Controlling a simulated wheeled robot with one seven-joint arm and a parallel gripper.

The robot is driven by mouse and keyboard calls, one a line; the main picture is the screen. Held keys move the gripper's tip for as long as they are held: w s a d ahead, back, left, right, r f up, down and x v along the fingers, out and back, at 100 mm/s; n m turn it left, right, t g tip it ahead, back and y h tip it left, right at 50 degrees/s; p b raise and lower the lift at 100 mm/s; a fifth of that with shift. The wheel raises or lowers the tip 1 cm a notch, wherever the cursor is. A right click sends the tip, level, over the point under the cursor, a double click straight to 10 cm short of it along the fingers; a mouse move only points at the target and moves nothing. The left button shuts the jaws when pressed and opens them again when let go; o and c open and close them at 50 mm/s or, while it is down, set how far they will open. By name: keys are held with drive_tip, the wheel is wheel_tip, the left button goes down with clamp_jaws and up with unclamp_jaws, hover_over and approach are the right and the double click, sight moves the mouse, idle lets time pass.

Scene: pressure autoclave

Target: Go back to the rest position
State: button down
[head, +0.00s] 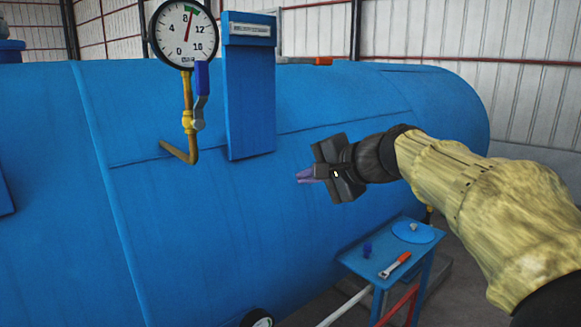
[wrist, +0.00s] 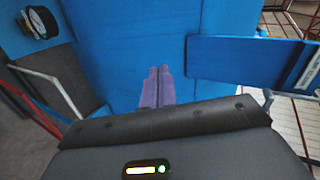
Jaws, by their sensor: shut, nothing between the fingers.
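My gripper (head: 306,175) is in the middle of the head view, in front of the blue autoclave vessel (head: 230,220). Its purple fingers are together and hold nothing. In the wrist view, the closed fingers (wrist: 157,72) point toward the blue vessel surface. I cannot tell the exact gap between the fingertips and the vessel. My arm comes in from the right in a yellow sleeve.
A pressure gauge (head: 184,32) on a yellow pipe with a blue-handled valve (head: 201,80) stands at the upper left. A blue plate (head: 250,100) is beside it.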

drive_tip(key=s+d+f+n+g+h, duration=0.1)
drive_tip(key=s+d+f+g+h, duration=0.2)
drive_tip(key=f, duration=0.6)
drive_tip(key=s+d+f+n+h, duration=0.2)
drive_tip(key=s+d+f, duration=0.15)
drive_tip(key=f, duration=0.65)
drive_tip(key=s+d+f+n+g+h, duration=0.15)
drive_tip(key=s+f, duration=0.25)
drive_tip(key=f, duration=0.5)
drive_tip(key=s+d+f+n+g+h, duration=0.2)
drive_tip(key=s+d+f+n, duration=0.1)
drive_tip(key=s+f, duration=0.5)
drive_tip(key=shift+s+d+f, duration=0.3)
drive_tip(key=shift+s+d, duration=0.1)
drive_tip(key=shift+s, duration=0.45)
drive_tip(key=shift+a+h, duration=0.1)
drive_tip(key=shift+h, duration=0.15)
